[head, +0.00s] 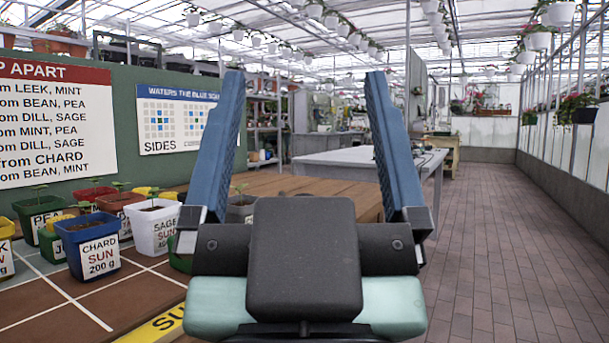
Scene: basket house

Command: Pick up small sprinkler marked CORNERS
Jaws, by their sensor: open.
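My gripper (302,95) is in the head view, raised in the middle of the picture. Its two long blue fingers stand wide apart with nothing between them. No small sprinkler shows in this view. A white sign (178,118) on the green board reads "WATERS THE BLUE SQUARES", partly cut off, with grid patterns labelled SIDES and another word mostly hidden behind the left finger.
Labelled pots, such as a blue CHARD pot (92,247) and a white SAGE pot (153,225), stand on a gridded table (60,318) at left. A red-headed sign (50,122) hangs above. A grey table (345,160) stands behind. The brick floor (500,240) at right is clear.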

